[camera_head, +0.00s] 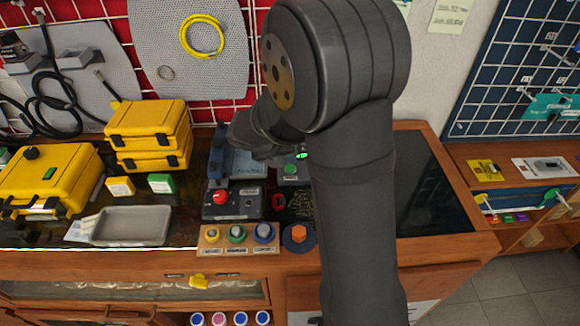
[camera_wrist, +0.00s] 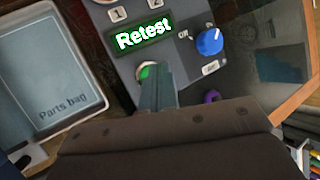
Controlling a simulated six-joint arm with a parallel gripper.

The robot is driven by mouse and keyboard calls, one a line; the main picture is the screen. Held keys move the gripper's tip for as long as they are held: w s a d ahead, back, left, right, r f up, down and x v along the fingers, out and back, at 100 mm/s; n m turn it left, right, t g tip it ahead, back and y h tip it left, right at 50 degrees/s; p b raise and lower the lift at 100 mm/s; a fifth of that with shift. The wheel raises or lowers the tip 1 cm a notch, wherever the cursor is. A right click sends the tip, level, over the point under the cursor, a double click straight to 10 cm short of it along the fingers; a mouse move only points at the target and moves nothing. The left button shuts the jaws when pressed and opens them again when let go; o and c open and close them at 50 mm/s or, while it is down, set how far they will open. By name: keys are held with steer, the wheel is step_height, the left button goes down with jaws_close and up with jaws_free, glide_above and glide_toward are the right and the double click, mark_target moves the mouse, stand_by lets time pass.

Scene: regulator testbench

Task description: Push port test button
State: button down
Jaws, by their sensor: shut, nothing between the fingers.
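In the wrist view, a green button (camera_wrist: 146,72) sits on a dark grey panel (camera_wrist: 130,62), below a lit display (camera_wrist: 143,34) that reads "Retest". My gripper (camera_wrist: 157,82) is shut and empty. Its fingertips are right at the button and cover its right part; I cannot tell whether they touch it. My fingertips are hidden there.
A blue knob (camera_wrist: 210,42) stands right of the display. A parts bag tray (camera_wrist: 48,85) lies to the left. In the head view, a box with a red button (camera_head: 221,197), several coloured knobs (camera_head: 237,233), yellow cases (camera_head: 147,130) and a grey tray (camera_head: 131,225) stand on the bench.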

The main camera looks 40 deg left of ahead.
mark_target(288, 168)
steer(key=shift+f, duration=0.1)
stand_by(0.3)
steer(key=shift+f, duration=0.3)
steer(key=shift+f, duration=0.55)
stand_by(0.8)
steer(key=shift+r, duration=0.95)
steer(key=shift+r, duration=2.55)
steer(key=shift+f, duration=0.1)
